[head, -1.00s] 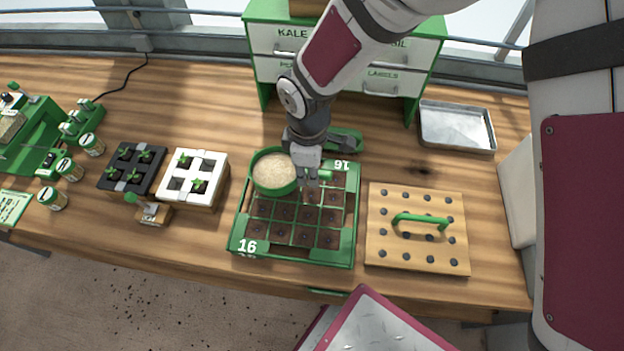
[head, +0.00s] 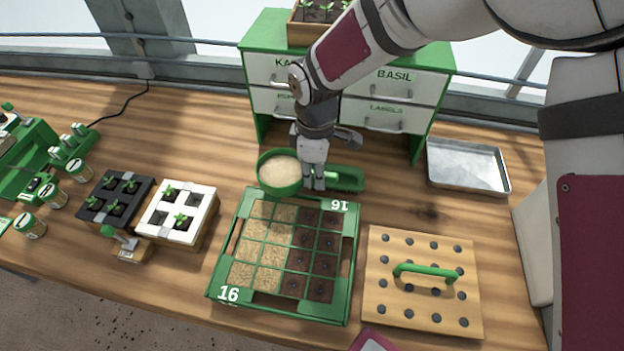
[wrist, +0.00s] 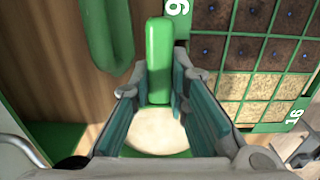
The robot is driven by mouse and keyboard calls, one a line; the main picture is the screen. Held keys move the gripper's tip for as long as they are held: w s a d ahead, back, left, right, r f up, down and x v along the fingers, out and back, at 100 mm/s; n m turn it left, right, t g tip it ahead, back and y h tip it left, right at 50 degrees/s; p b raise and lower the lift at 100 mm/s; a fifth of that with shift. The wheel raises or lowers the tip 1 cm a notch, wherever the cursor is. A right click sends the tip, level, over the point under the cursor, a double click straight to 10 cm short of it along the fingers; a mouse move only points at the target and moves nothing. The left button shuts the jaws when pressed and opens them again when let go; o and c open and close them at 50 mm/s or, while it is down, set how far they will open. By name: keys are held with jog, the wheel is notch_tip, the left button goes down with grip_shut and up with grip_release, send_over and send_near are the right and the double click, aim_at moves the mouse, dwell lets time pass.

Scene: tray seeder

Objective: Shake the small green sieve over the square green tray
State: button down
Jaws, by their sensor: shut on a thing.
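The small green sieve (head: 280,188) holds pale grainy material and is above the far left edge of the square tray. My gripper (head: 313,182) is shut on its handle, on the sieve's right side. In the wrist view the green handle (wrist: 159,60) stands between the fingers, and the sieve's pale fill (wrist: 158,132) shows below. The square green tray (head: 335,308), marked 16, lies flat on the bench. Its two left columns of cells are covered in tan grains. Its two right columns show dark soil with a small dark spot in each cell.
A wooden dibber board (head: 425,309) with a green handle lies right of the tray. A metal tray (head: 467,180) is at the far right. A drawer cabinet (head: 350,95) stands behind. White (head: 203,228) and black (head: 92,212) seedling blocks stand left. A green holder (head: 347,180) lies behind the tray.

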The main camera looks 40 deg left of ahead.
jog(key=w+d, duration=0.1)
jog(key=d, duration=0.2)
jog(key=w+d+p, duration=0.1)
jog(key=w+d, duration=0.1)
jog(key=d, duration=0.1)
jog(key=w+d, duration=0.1)
jog(key=d, duration=0.2)
jog(key=shift+w+r, duration=0.15)
jog(key=shift+w, duration=0.15)
jog(key=s+d+r+p, duration=0.2)
jog(key=s+d+p, duration=0.2)
jog(key=s, duration=0.8)
jog(key=s+d+r+p, duration=0.2)
jog(key=s+d+p, duration=0.2)
jog(key=s+d, duration=0.5)
jog(key=shift+s, duration=1.4)
